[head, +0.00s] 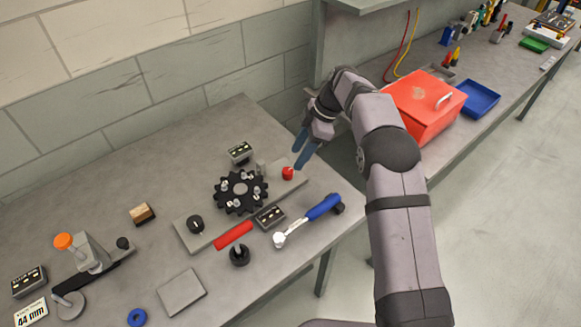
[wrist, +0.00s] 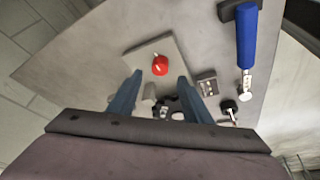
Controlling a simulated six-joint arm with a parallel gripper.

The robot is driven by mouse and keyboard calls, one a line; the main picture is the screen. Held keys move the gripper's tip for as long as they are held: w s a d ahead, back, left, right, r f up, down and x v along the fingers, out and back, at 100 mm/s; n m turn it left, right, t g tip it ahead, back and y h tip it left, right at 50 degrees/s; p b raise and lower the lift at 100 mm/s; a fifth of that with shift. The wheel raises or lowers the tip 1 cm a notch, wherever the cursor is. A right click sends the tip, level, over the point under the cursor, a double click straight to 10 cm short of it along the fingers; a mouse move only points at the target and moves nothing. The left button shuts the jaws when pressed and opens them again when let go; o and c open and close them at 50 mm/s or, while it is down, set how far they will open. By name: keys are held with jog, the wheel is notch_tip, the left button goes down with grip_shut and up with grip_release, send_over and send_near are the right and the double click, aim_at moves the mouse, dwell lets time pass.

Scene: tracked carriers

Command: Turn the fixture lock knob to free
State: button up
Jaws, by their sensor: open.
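A red knob (head: 288,173) sits at the right end of a grey fixture plate (head: 275,190) on the bench. In the wrist view the red knob (wrist: 160,65) shows a pale mark on its top. Which lock position that means I cannot tell. A black knob (head: 196,223) stands at the plate's left end. My gripper (head: 300,158) has blue fingers, open and empty, above and beside the red knob. In the wrist view the fingertips (wrist: 158,78) lie either side of the knob's near edge, and I see no contact.
A black toothed wheel (head: 240,190) with pale posts stands mid-plate. Another box (head: 240,152) is behind. A red toolbox (head: 425,105) stands to the right.

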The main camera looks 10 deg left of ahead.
aim_at(289, 170)
jog(key=shift+p+x, duration=1.4)
jog(key=shift+x, duration=2.1)
jog(key=shift+c, duration=0.7)
jog(key=c, duration=0.9)
